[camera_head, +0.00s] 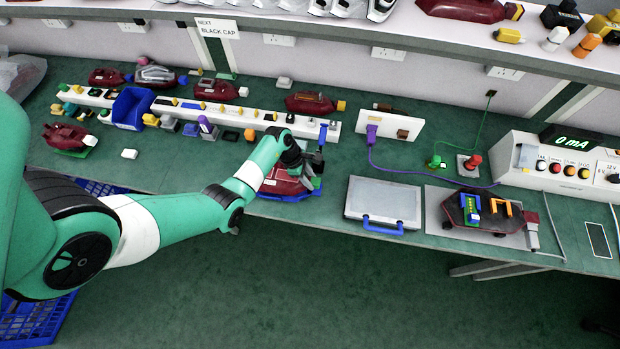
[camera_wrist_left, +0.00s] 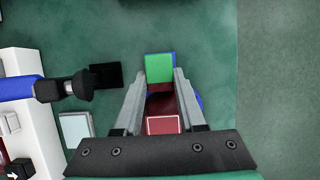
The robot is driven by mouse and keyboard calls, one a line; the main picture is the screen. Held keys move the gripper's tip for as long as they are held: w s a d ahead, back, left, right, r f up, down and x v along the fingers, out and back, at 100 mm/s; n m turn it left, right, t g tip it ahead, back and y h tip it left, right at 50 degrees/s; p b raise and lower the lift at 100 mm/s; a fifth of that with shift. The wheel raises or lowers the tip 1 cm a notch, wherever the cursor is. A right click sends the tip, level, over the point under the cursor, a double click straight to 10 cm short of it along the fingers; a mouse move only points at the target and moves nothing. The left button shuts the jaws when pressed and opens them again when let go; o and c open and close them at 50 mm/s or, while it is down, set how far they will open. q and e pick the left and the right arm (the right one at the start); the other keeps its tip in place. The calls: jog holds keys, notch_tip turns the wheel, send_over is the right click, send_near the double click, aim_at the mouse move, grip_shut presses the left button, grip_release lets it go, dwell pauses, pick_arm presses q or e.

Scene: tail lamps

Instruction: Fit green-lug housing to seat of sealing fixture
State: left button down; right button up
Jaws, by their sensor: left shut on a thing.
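My left gripper (camera_head: 306,170) is low over the bench's front edge, shut on a dark red housing (camera_head: 282,182). In the left wrist view, the housing's red body (camera_wrist_left: 162,125) lies between the fingers, with a bright green lug (camera_wrist_left: 159,68) at the fingertips. A blue base (camera_head: 298,194) shows under the housing; whether the housing is fully down on it cannot be told. A blue handle with a black clamp-like tip (camera_wrist_left: 65,88) is left of the fingers in the wrist view. My right gripper is not in view.
A long white rail (camera_head: 180,104) with small parts and a blue bin (camera_head: 131,108) runs behind the gripper. A grey case (camera_head: 383,203) stands to the right. Another red housing (camera_head: 64,137) with green lies far left. Bare green bench lies left of the gripper.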

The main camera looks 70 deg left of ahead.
pick_arm(q)
jog(key=shift+r, duration=0.1)
dwell(0.3)
jog(key=shift+f, duration=0.2)
jog(key=shift+f+b, duration=0.9)
jog(key=shift+f, duration=0.5)
jog(key=shift+c, duration=2.1)
grip_release()
